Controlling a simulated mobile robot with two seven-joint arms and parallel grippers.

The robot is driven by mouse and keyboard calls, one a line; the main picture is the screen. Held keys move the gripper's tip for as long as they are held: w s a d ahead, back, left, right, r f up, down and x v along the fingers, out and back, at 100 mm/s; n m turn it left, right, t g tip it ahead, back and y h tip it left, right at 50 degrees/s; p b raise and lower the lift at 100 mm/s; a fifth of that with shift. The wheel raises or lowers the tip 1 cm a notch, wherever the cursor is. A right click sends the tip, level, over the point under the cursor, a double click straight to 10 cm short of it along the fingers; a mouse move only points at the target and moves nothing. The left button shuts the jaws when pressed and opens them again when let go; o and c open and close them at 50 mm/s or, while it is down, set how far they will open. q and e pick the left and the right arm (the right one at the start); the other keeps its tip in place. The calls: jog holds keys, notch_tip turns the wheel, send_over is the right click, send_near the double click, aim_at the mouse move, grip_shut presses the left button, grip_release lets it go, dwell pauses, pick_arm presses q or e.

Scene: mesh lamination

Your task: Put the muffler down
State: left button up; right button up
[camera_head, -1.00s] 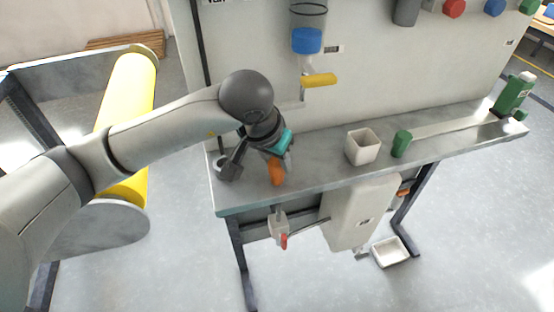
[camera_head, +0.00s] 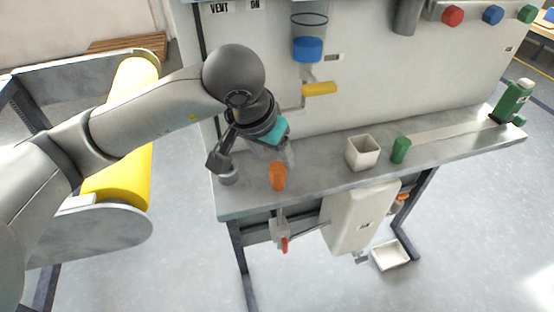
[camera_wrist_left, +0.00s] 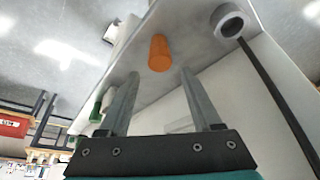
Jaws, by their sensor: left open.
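The orange muffler (camera_head: 278,176) stands on the grey bench (camera_head: 322,181), near its front left part. My left gripper (camera_head: 285,153) is just behind and above it, apart from it, with little visible of its fingers in the head view. In the left wrist view the two fingers are spread and empty, and the orange muffler (camera_wrist_left: 159,52) stands beyond the gap between their tips. My right gripper is not in view.
A grey ring-shaped holder (camera_head: 229,175) is at the bench's left end. A white square cup (camera_head: 362,153) and a green piece (camera_head: 400,150) stand to the right. A yellow handle (camera_head: 319,88) projects from the panel behind. A yellow roll (camera_head: 122,178) is at left.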

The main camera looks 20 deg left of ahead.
pick_arm(q)
jog(key=v, duration=0.6)
jog(key=shift+p, duration=0.4)
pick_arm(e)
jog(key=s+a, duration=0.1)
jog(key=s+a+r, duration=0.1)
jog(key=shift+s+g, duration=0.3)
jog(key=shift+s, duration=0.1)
pick_arm(q)
jog(key=shift+r, duration=0.1)
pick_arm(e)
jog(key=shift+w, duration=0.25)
